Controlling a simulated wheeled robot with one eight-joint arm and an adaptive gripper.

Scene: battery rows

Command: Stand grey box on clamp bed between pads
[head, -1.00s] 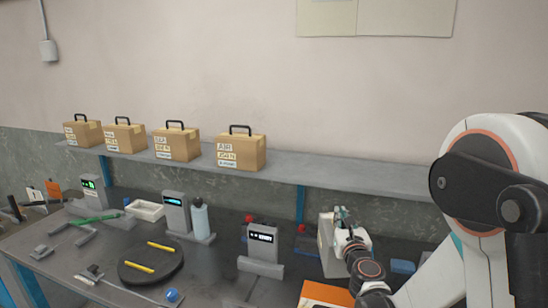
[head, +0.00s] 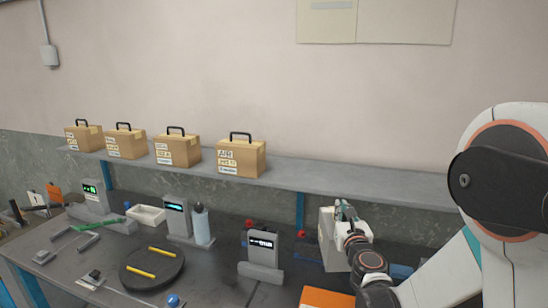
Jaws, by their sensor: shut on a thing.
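A light grey box (head: 328,240) stands roughly upright at the right of the bench in the head view. My gripper (head: 345,212) is at the box's upper right edge and is shut on it. The fingers are small here and partly merge with the box. A blue block (head: 401,271) shows to the right of the box, partly behind my arm, and may be a pad. I cannot make out the clamp bed clearly, nor whether the box's underside touches anything.
A grey display unit (head: 262,250) stands left of the box, and an orange item (head: 327,298) lies in front. A round black tray (head: 135,280) with yellow rods is further left. A wall shelf (head: 330,183) carrying tan cases runs above the bench.

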